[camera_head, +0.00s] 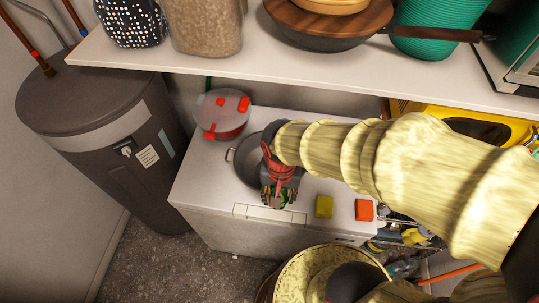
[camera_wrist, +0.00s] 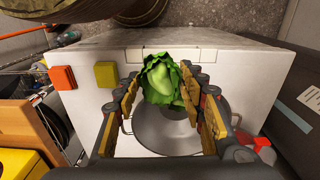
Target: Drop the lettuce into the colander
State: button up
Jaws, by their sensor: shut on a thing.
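My gripper (camera_head: 278,196) is shut on the green leafy lettuce (camera_wrist: 163,80). In the wrist view the lettuce sits between both finger pads of my gripper (camera_wrist: 166,92). In the head view my gripper mostly hides it. The grey metal colander (camera_head: 246,168), round with side handles, stands on the white appliance top. It also shows in the wrist view (camera_wrist: 172,138), below and behind the lettuce. In the head view my wrist covers its right part, and my gripper is by its front right side. The lettuce's exact height above it is unclear.
A clear-lidded pot with red clips (camera_head: 222,113) stands behind the colander. A yellow block (camera_head: 324,206) and an orange block (camera_head: 364,210) lie to the right on the white top (camera_head: 215,190). A loaded shelf (camera_head: 215,60) overhangs the back. A dark tank (camera_head: 95,120) stands left.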

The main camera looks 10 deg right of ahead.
jog(key=shift+w+f, duration=0.1)
jog(key=shift+w, duration=0.05)
jog(key=shift+w+a+f+b, duration=0.1)
jog(key=shift+w+f+b, duration=0.25)
jog(key=shift+w+f, duration=3)
jog(key=shift+w+a+f+b, duration=0.1)
jog(key=shift+w+f+b, duration=0.25)
jog(key=shift+w+f, duration=2.95)
jog(key=shift+w+r, duration=0.2)
jog(key=shift+f, duration=0.3)
jog(key=o, duration=1)
jog(key=shift+o, duration=0.2)
jog(key=shift+r, duration=0.15)
